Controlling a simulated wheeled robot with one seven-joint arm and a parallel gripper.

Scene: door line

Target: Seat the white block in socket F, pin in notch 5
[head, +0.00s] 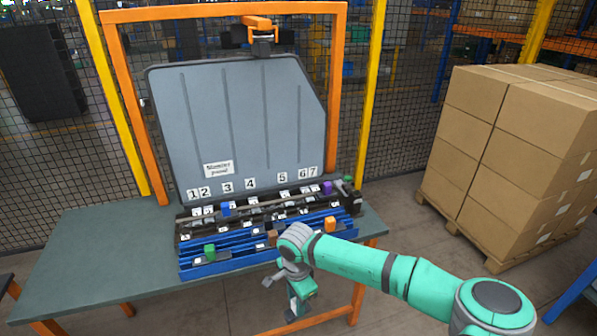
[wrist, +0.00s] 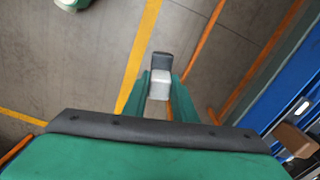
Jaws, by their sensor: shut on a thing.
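My gripper (wrist: 163,98) is shut on the white block (wrist: 159,86) in the wrist view. A dark grey piece (wrist: 161,62) sticks out past the block, away from the palm. In the head view my gripper (head: 297,302) hangs low in front of the table's front edge, clear of the fixture, and the white block cannot be made out there. The row of black sockets (head: 255,215) runs along the back of the table below the panel. The number 5 label (head: 282,178) is right of centre on the panel. Socket letters are too small to read; my arm hides part of the front rack.
A blue rack (head: 225,262) at the table front holds green (head: 209,251), brown (head: 272,238) and orange (head: 330,224) blocks. Blue (head: 226,208) and purple (head: 327,187) blocks sit in the back row. The table's left side (head: 100,250) is bare. Cartons (head: 510,150) stand right.

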